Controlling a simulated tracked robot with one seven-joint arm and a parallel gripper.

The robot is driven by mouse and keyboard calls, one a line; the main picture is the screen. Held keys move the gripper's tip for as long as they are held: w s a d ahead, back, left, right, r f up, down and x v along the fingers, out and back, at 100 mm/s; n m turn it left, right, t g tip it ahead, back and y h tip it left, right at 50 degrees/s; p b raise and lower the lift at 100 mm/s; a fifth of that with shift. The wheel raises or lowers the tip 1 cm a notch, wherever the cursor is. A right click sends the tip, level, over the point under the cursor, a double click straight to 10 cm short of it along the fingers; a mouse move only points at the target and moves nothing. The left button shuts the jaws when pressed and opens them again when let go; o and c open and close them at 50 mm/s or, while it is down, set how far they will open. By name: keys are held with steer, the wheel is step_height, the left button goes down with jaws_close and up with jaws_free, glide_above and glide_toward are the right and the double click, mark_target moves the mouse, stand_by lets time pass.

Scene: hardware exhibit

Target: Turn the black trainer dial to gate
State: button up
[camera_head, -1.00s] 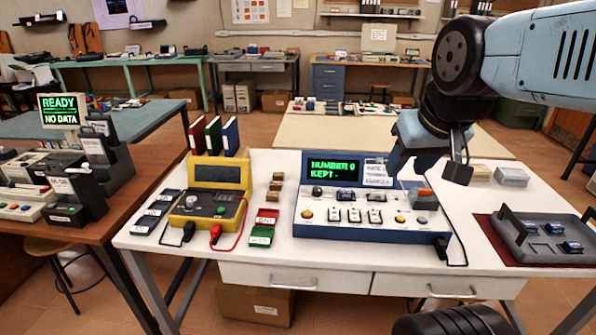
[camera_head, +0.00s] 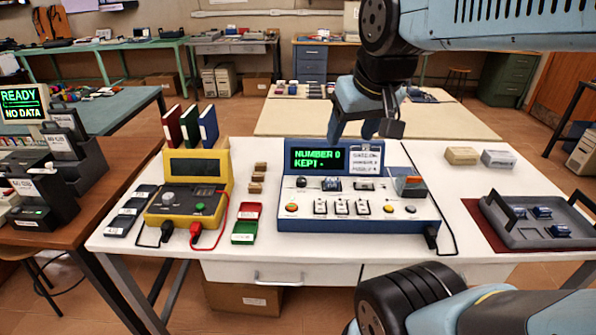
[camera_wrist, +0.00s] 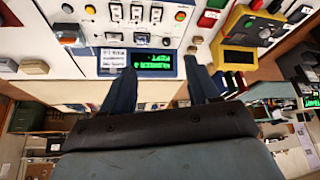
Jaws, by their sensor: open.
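The blue and white trainer console (camera_head: 362,222) stands on the white table, its green screen (camera_head: 319,160) reading "NUMBER 0 KEPT -". A small black dial (camera_head: 301,182) sits at the upper left of its panel; the way it points is too small to read. The console also shows upside down in the wrist view, with its screen (camera_wrist: 125,62) near the fingertips. My gripper (camera_head: 354,134) is open and empty, pointing down above and behind the console's top edge, right of the dial and apart from it. Its two fingers (camera_wrist: 160,68) spread apart in the wrist view.
A yellow meter (camera_head: 185,207) with cables stands left of the console, with red and green trays (camera_head: 246,222) between. A card (camera_head: 367,160) stands beside the screen. A grey tray (camera_head: 515,237) lies at right. Free white table lies right of the console.

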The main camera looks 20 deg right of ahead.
steer(key=w+a+f+n+g, duration=0.1)
steer(key=w+f+g, duration=0.25)
steer(key=w, duration=1.05)
steer(key=n+g, duration=0.2)
glide_toward(302, 180)
steer(key=shift+t+h, duration=0.25)
steer(key=shift+h, duration=0.05)
step_height(302, 180, down, 9)
steer(key=shift+s+a+r, duration=0.1)
steer(key=shift+s+r, duration=0.05)
steer(key=shift+c, duration=0.2)
